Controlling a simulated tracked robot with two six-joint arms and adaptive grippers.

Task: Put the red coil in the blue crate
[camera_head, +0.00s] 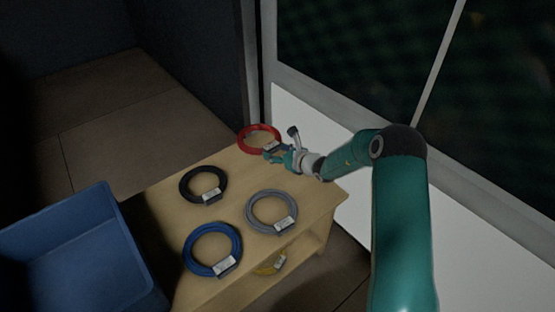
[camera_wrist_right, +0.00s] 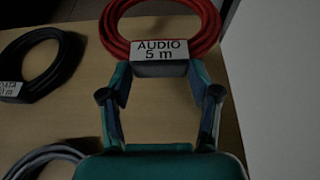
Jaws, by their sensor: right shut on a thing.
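The red coil (camera_head: 259,137) is at the far end of the wooden table, near the white wall panel. My right gripper (camera_head: 274,153) is at its near side. In the right wrist view the red coil (camera_wrist_right: 163,20) carries a tag (camera_wrist_right: 160,56) reading "AUDIO 5 m", and the fingers of my right gripper (camera_wrist_right: 160,72) are shut on this tag from both sides. Whether the coil is lifted off the table I cannot tell. The blue crate (camera_head: 68,240) stands at the lower left, beside the table, and the part of its inside that shows is empty. My left gripper is not in view.
On the wooden table (camera_head: 160,220) lie a black coil (camera_head: 203,184), a grey coil (camera_head: 271,211) and a blue coil (camera_head: 212,249), each with a tag. A wall with a window borders the right side.

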